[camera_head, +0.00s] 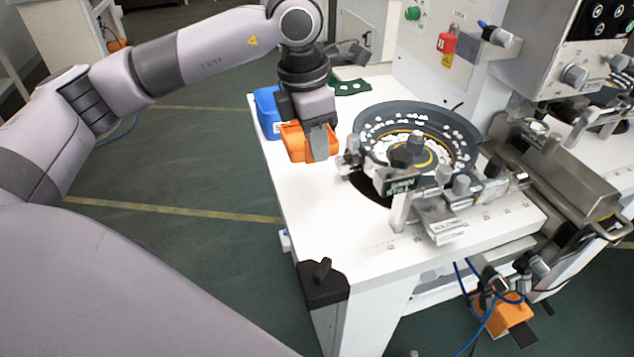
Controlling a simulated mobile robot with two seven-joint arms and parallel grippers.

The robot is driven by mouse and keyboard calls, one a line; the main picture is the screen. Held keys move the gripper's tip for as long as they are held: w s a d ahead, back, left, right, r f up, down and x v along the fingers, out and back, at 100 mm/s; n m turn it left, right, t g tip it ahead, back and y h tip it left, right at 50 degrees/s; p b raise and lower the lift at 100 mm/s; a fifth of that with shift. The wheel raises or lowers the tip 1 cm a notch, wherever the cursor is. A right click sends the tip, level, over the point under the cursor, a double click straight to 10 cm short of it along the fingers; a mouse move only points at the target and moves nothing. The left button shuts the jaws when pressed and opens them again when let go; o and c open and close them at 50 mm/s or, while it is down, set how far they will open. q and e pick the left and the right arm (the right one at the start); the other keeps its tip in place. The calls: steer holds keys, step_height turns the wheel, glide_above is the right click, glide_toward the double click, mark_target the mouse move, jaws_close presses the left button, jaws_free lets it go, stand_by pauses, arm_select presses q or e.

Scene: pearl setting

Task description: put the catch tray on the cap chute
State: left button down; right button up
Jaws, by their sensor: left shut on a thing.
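My left gripper (318,140) comes down from above at the left side of the white table. It is shut on an orange box-shaped piece, which I take to be the catch tray (295,143). The gripper hides part of the tray, and I cannot tell whether the tray touches the table. The cap chute appears to be the metal track (437,214) at the front of the round bowl feeder, to the right of the tray and apart from it. My right gripper is not in view.
A blue bin (267,108) stands right behind the tray. The dark bowl feeder (372,122) holds many white caps. Metal fittings and knobs crowd its front. A machine panel (596,32) rises at the right. The table's front left top (315,215) is clear.

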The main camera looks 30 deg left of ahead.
arm_select(q)
step_height(320, 180, down, 10)
steer(key=shift+r, duration=0.25)
steer(key=shift+f, duration=0.1)
steer(key=shift+f, duration=0.1)
steer(key=c, duration=1.6)
jaws_free()
steer(key=shift+f, duration=0.1)
steer(key=o, duration=0.4)
steer(key=shift+o, duration=0.2)
steer(key=shift+r, duration=0.2)
